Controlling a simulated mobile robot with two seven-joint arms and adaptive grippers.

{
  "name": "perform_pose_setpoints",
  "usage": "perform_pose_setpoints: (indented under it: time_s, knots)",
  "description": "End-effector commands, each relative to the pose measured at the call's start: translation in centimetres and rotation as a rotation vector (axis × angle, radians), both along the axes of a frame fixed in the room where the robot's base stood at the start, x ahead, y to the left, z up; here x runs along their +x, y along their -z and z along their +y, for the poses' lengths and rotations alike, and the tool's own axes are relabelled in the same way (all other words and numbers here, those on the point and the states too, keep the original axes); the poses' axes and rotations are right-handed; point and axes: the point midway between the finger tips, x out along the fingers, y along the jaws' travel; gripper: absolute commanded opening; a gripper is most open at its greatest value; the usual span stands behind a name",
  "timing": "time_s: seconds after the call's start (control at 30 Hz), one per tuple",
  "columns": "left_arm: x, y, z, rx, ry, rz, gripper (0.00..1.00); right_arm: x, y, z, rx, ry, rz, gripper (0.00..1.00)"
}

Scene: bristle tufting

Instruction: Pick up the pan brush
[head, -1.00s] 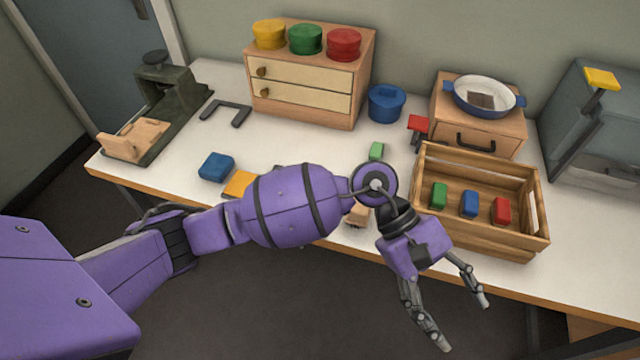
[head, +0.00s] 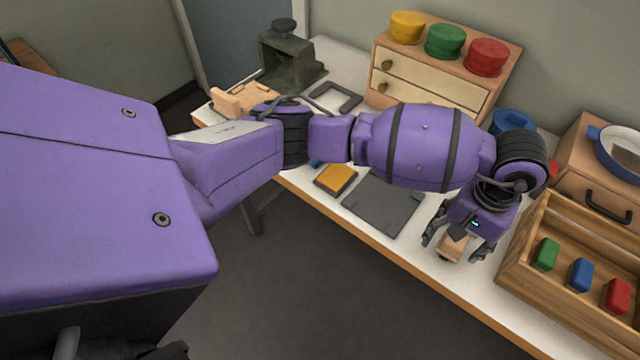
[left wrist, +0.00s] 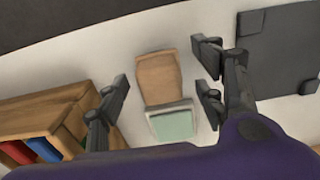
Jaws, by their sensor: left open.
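What looks like the pan brush, a small wooden block (head: 453,249) with a pale green part at one end, sits near the table's front edge, left of the crate. In the left wrist view the brush (left wrist: 158,77) shows its wooden part and pale green end between the fingers. My left gripper (head: 456,244) is open just above it, one finger on each side, with gaps visible in the left wrist view (left wrist: 163,75). Whether bristles are under the block is hidden. My right gripper is not in view.
A wooden crate (head: 520,262) with green, blue and red blocks stands close right of the gripper. A dark grey plate (head: 385,204) and an orange pad (head: 336,178) lie to the left. Behind are a drawer unit (head: 430,85) and a blue pot (head: 512,121).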

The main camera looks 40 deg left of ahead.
Motion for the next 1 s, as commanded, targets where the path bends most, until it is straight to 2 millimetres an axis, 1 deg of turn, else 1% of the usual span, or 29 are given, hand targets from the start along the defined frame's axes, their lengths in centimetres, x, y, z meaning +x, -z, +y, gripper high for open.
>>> perform_pose_setpoints:
  time_s: [0.03, 0.13, 0.37, 0.4, 0.77, 1.0]
  knots:
    - [-0.1, 0.7, 0.0, -0.001, -0.001, 0.002, 0.62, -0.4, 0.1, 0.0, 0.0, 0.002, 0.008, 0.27]
    - [-0.1, 1.6, 0.0, -0.001, -0.002, 0.002, 0.62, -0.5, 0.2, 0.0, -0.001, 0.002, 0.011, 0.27]
    - [0.0, 1.9, 0.0, -0.001, -0.001, -0.001, 0.62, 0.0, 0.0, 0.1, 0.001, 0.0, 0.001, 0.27]
    - [0.0, 1.9, 0.0, -0.001, -0.001, -0.001, 0.61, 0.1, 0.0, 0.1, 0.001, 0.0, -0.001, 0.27]
    - [0.1, 1.7, 0.0, -0.002, 0.0, -0.003, 0.14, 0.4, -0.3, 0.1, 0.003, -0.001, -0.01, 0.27]
    - [0.1, 1.6, -0.1, -0.002, 0.0, -0.004, 0.13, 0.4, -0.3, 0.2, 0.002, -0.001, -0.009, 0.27]
